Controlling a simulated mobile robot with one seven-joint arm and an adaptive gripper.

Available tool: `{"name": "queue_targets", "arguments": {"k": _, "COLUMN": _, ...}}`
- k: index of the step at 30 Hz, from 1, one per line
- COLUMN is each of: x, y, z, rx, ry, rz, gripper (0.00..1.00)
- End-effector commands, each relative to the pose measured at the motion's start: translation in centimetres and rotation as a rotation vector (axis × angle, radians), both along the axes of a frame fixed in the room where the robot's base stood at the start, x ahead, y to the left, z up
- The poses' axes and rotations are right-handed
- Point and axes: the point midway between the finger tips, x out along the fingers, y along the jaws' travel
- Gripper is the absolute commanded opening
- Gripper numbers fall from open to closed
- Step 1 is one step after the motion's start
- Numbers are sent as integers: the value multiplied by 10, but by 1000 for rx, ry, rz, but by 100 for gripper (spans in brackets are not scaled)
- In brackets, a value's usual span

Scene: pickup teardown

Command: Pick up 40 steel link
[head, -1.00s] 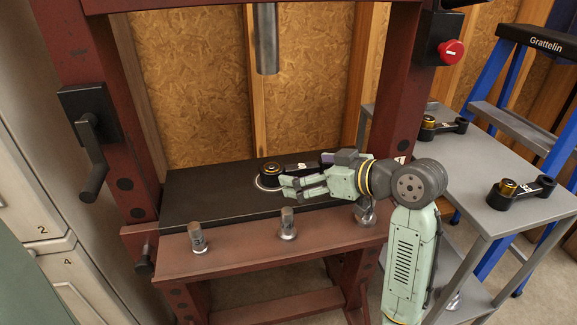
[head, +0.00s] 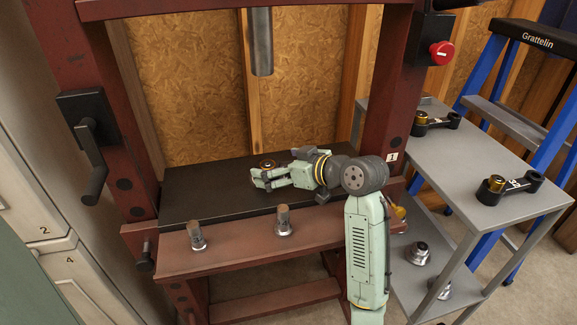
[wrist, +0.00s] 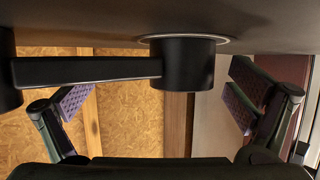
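A black link with a gold-ringed boss (head: 267,163) lies on the dark bed of the press, mostly hidden behind my gripper in the head view. Its label is not readable now, so I cannot confirm it is the 40 link. In the wrist view its black round boss (wrist: 184,65) and straight bar (wrist: 85,70) show large, with the second end cut off at the left edge. My gripper (head: 258,180) is low over the bed at the link. In the wrist view its fingers (wrist: 160,97) are spread wide, one on each side of the boss, with gaps.
The red press frame (head: 390,110) stands close to my arm on the right. Two similar links, one at the cart's back (head: 437,122) and one nearer (head: 510,186), lie on the grey cart (head: 450,165). Steel pins (head: 283,220) stand along the press's front ledge.

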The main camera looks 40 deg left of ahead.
Motion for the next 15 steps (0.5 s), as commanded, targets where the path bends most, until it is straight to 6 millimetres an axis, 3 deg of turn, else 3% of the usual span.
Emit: {"name": "queue_targets", "arguments": {"k": 15, "x": 0, "y": 0, "z": 1, "rx": 0, "ry": 0, "rz": -1, "gripper": 63}}
